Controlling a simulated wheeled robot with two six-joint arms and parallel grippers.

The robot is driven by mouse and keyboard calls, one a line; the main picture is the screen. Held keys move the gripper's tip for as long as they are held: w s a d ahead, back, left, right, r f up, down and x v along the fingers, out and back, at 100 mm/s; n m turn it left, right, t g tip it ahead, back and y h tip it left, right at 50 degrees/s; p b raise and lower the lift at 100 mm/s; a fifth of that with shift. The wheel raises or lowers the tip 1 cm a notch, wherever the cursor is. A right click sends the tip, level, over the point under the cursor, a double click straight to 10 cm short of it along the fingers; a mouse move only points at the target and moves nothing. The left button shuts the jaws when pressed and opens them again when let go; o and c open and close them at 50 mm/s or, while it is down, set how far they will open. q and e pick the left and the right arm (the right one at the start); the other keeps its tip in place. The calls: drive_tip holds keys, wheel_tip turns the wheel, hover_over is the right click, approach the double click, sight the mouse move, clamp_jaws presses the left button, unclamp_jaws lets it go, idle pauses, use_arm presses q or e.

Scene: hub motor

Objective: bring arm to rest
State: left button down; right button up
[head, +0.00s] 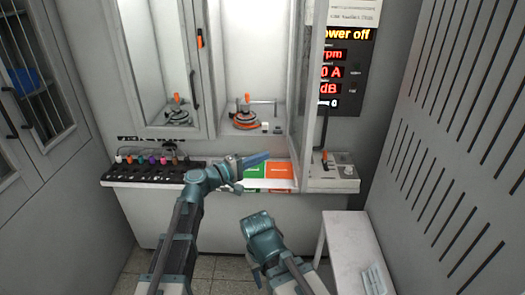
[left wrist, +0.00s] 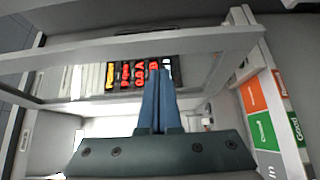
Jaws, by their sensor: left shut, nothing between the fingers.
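My left gripper (head: 256,159) reaches in from the left in the head view, its blue fingers pointing right. It is in front of the bench ledge, close to the green and orange labelled panels (head: 268,172). In the left wrist view the two blue fingers (left wrist: 158,100) lie together, shut with nothing between them. My right arm (head: 265,240) shows at the bottom middle of the head view, folded low. Its gripper cannot be made out.
A hub motor with an orange ring (head: 244,119) sits in the open bay, another motor (head: 177,114) behind the left door. A black rack (head: 150,174) with coloured plugs lies left. The display (head: 342,70) reads "power off". A white table (head: 352,245) stands lower right.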

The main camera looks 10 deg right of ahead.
use_arm(q)
drive_tip(key=s+a+f+m+g+y, duration=0.35)
drive_tip(key=s+a+f, duration=0.2)
drive_tip(key=f, duration=0.25)
drive_tip(key=s+a+f+m+g+y, duration=0.2)
drive_tip(key=s+a+f+y, duration=0.25)
drive_tip(key=s+f, duration=0.35)
drive_tip(key=s+a+f+g+y, duration=0.1)
drive_tip(key=s+a+f+y, duration=0.3)
drive_tip(key=a, duration=0.3)
drive_tip(key=s+a+f+g+y, duration=0.2)
drive_tip(key=s+a+y, duration=0.25)
drive_tip(key=a, duration=0.25)
drive_tip(key=s+d+m, duration=0.4)
drive_tip(key=s+d, duration=0.2)
drive_tip(key=d, duration=0.4)
drive_tip(key=shift+d+g, duration=0.35)
drive_tip(key=shift+r, duration=0.1)
